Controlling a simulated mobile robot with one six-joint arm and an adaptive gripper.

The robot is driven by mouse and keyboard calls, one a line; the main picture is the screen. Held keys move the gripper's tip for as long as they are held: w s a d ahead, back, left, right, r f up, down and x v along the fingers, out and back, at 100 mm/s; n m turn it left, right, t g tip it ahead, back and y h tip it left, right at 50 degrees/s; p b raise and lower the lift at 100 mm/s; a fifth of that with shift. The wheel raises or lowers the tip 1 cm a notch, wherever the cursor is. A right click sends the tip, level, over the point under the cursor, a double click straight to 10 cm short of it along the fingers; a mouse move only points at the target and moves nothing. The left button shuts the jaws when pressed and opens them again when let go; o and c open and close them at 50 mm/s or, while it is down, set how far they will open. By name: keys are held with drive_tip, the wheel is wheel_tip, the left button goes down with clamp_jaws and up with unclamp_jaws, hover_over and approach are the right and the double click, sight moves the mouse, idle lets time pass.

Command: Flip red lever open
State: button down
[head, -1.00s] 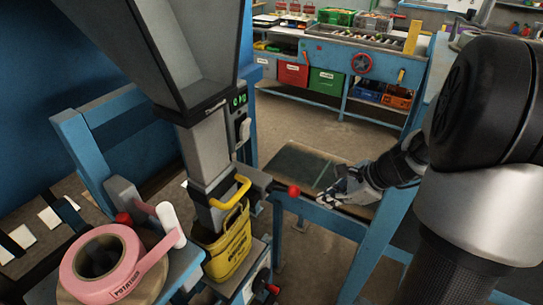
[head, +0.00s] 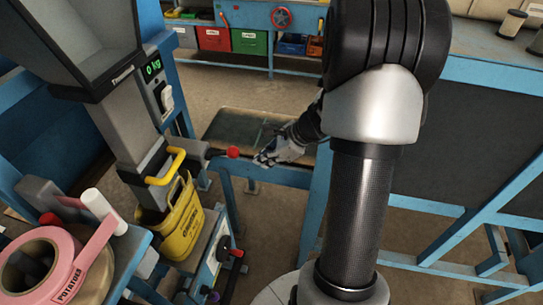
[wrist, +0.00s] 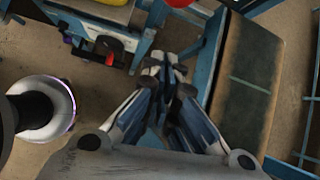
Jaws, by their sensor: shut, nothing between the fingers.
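The red lever shows as a red ball knob (head: 233,152) on a dark rod that juts right from the grey filling spout (head: 125,135). A red rounded edge at the top of the wrist view (wrist: 178,3) looks like the same knob. My gripper (head: 258,161) is just to the right of the knob, apart from it in the picture. In the wrist view my gripper's fingers (wrist: 165,63) are together with nothing between them.
A conveyor belt (head: 240,126) on a blue frame runs close beside my gripper. A pink tape roll (head: 35,265) sits at lower left. Open floor lies behind the belt.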

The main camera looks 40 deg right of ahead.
sight(222, 153)
drive_tip(key=shift+w+a+r, duration=0.1)
drive_tip(key=shift+w+a, duration=1.4)
drive_tip(key=shift+w, duration=0.2)
drive_tip(key=shift+r, duration=0.1)
drive_tip(key=shift+a+r+p, duration=0.1)
drive_tip(key=shift+r+p, duration=0.2)
drive_tip(key=shift+p, duration=0.7)
